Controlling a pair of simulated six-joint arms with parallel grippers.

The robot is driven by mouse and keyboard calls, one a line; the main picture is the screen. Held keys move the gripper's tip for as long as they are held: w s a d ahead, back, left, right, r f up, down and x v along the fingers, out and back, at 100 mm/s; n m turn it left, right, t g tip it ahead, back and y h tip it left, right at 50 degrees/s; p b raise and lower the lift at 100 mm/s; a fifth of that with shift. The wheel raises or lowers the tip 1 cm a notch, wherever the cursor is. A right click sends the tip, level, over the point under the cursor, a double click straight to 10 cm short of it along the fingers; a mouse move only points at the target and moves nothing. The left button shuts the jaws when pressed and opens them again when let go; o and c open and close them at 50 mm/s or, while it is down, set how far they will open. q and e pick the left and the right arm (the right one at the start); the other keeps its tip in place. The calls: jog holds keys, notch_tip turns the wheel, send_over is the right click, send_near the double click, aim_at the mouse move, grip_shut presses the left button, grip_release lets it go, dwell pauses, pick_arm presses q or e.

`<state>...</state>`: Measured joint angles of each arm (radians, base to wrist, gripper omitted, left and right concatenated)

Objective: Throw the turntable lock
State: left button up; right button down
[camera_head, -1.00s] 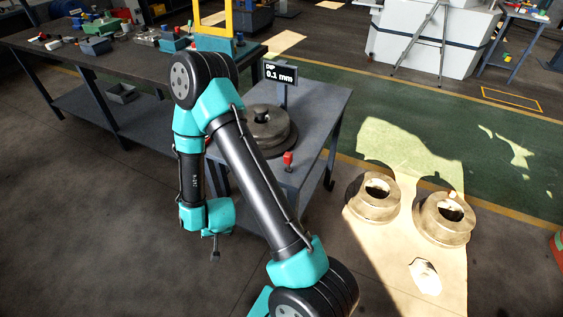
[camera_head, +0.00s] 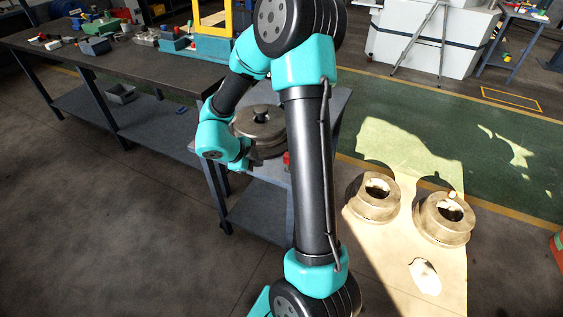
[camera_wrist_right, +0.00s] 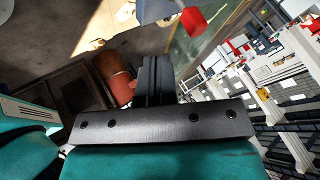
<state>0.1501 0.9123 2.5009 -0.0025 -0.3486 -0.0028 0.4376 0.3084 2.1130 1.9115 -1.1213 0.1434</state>
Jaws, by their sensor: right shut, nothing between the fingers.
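The turntable (camera_head: 258,122) is a round, stepped metal piece with a dark knob on top, on a small grey table (camera_head: 258,213). The red lock handle (camera_head: 286,158) is at the table's near right, mostly hidden behind my right arm in the head view. In the right wrist view the red handle (camera_wrist_right: 193,21) shows at the top, beyond and right of the fingertips, with a gap between. My right gripper (camera_wrist_right: 152,64) is shut and empty. In the head view its wrist is just left of the turntable, and the fingers are hard to make out. My left gripper is not in view.
A long workbench (camera_head: 130,62) with parts stands at the back left. The floor at the front left is clear.

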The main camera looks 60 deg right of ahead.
jog(key=shift+s+a+r+m+g+y, duration=0.15)
jog(key=shift+s+r+m+g+y, duration=0.2)
jog(key=shift+r+m, duration=0.35)
jog(key=s+d+f, duration=0.1)
jog(key=d+f, duration=0.1)
jog(key=s+d+f, duration=0.1)
jog(key=d+f, duration=0.2)
jog(key=s+d+f, duration=0.1)
jog(key=d+f, duration=0.1)
jog(key=d, duration=0.1)
jog(key=shift+s+d+f, duration=0.15)
jog(key=shift+s+f, duration=0.05)
jog(key=shift+f, duration=0.05)
jog(key=shift+d, duration=0.4)
